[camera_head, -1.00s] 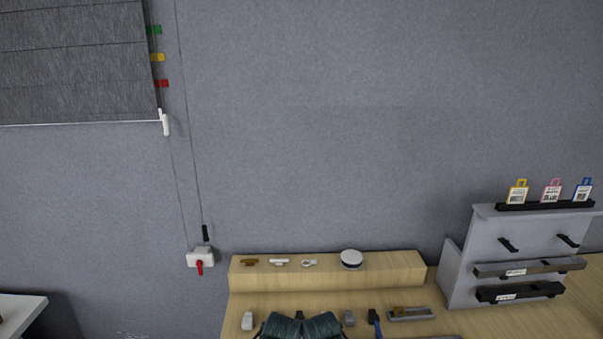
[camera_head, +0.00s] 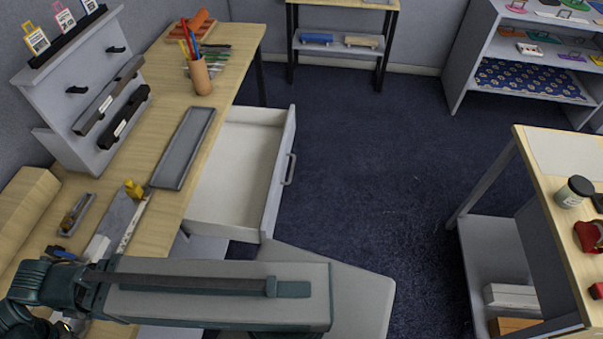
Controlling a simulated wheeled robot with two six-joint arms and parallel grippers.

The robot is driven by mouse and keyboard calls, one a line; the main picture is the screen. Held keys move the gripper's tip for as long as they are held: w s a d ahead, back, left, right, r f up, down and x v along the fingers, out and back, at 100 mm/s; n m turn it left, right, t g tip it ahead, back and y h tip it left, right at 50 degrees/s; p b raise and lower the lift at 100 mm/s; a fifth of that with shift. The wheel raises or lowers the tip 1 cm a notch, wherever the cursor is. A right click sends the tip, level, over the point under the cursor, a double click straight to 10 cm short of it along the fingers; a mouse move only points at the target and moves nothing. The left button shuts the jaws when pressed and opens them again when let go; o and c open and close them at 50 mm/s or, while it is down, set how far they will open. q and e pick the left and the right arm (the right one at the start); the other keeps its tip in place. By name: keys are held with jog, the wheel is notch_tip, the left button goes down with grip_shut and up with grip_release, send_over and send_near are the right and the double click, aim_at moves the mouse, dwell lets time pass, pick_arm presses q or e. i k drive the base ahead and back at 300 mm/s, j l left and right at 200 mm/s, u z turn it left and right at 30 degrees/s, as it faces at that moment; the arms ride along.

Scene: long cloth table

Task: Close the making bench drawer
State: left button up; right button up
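The making bench drawer (camera_head: 286,172) is white and stands pulled out from under the wooden bench top (camera_head: 222,62). Its front panel carries a grey handle (camera_head: 288,168) facing right. The inside of the drawer looks empty, though its left part is hidden under the bench top. One of my arms shows at the bottom left, with a long link reaching right across the lower picture, below the drawer. No fingertips of either gripper can be made out.
On the bench are a grey tray (camera_head: 184,148), a pen cup (camera_head: 201,78) and a grey rack (camera_head: 92,98). Dark carpet (camera_head: 370,160) lies open right of the drawer. Another table (camera_head: 560,150) stands at the right, and shelves (camera_head: 535,50) behind.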

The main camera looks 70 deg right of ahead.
aim_at(236, 195)
jog(key=z, duration=1.55)
jog(key=i+l, duration=0.25)
jog(key=l, duration=0.15)
jog(key=i+l, duration=0.2)
jog(key=l, duration=0.2)
jog(key=i+l, duration=0.25)
jog(key=l, duration=0.2)
jog(key=l+z, duration=0.4)
jog(key=i+j, duration=0.05)
jog(key=j, duration=0.05)
